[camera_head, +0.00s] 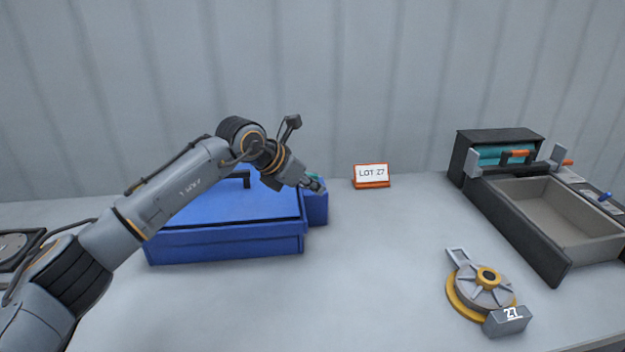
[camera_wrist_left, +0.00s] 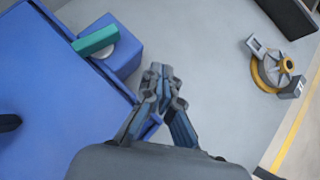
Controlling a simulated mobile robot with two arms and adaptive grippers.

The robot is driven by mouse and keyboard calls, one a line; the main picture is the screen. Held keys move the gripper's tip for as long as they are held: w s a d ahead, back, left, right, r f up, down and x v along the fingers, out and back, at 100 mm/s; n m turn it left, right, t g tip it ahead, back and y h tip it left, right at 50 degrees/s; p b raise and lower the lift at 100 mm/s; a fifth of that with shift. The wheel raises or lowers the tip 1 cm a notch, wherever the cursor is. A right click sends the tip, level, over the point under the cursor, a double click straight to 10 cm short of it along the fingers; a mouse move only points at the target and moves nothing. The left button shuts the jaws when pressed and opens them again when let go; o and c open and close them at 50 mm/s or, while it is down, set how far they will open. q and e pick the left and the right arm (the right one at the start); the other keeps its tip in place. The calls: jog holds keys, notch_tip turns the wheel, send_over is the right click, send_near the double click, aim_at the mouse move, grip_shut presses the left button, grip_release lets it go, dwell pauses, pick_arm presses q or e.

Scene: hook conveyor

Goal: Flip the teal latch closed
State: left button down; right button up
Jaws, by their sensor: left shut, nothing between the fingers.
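The teal latch (camera_wrist_left: 96,41) is a short bar in the left wrist view. It spans from the edge of the blue box (camera_wrist_left: 40,85) across the top of a blue side block (camera_wrist_left: 122,55). A pale round part shows beneath the bar. In the head view only a little of the latch (camera_head: 313,175) shows behind my left gripper (camera_head: 316,186). My left gripper, also in the left wrist view (camera_wrist_left: 162,82), is shut and empty. It is close to the block and box edge; whether it touches them I cannot tell. My right gripper is not in view.
A "LOT 27" sign (camera_head: 371,175) stands right of the box. A grey and yellow wheel (camera_head: 484,288) with a "27" tag (camera_head: 508,320) lies at front right. A dark-edged tray unit (camera_head: 515,235) stands at the right. The middle of the table is clear.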

pick_arm(q)
jog(key=s+a+r, duration=0.1)
jog(key=s+r, duration=0.4)
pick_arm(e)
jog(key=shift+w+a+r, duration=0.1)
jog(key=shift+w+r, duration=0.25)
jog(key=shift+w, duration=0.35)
